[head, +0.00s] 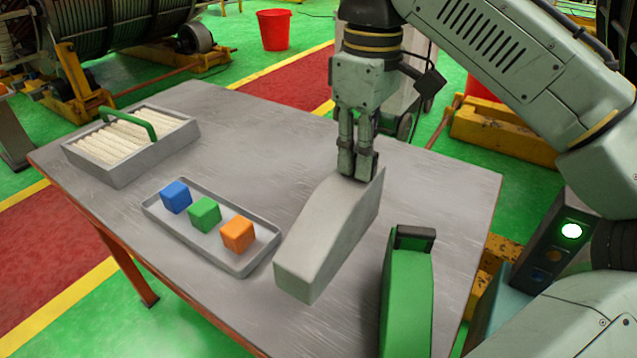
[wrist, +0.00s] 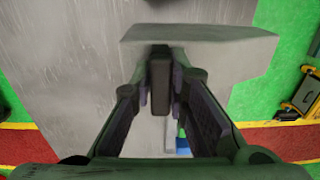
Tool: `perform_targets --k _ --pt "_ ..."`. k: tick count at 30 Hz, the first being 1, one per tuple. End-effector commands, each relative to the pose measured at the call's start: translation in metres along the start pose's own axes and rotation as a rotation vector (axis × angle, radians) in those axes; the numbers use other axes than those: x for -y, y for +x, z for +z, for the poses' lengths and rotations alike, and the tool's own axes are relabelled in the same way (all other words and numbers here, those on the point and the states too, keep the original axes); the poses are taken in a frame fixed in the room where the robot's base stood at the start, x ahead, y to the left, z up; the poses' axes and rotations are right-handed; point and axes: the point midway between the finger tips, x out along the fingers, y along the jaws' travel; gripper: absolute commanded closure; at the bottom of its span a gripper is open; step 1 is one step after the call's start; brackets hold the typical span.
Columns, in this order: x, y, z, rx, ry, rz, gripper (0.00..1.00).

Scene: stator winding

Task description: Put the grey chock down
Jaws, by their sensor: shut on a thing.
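The grey chock (head: 325,238) is a long wedge-shaped block over the right half of the table, between the cube tray and the green chock. My gripper (head: 357,172) points down at the chock's far end and is shut on it. In the wrist view the chock's pale grey face (wrist: 225,55) lies beyond the fingertips (wrist: 160,85), with a dark piece between them. I cannot tell whether the chock's underside touches the table. The gripper hides part of its far end.
The grey table (head: 240,120) is clear in the middle and back. A shallow tray (head: 168,228) holds blue, green and orange cubes. A grey box (head: 130,165) of white rods with a green handle stands at the left. A green chock (head: 408,305) is close on the right.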

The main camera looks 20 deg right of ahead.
Motion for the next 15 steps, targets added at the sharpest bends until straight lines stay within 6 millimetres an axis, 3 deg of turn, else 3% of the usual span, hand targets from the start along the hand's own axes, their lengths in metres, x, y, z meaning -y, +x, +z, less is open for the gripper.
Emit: perform_targets --k 6,15 --pt "0.0 0.038 0.0 -0.003 -0.003 -0.004 1.0" --pt "-0.001 0.064 0.0 -0.002 -0.002 -0.003 1.0"
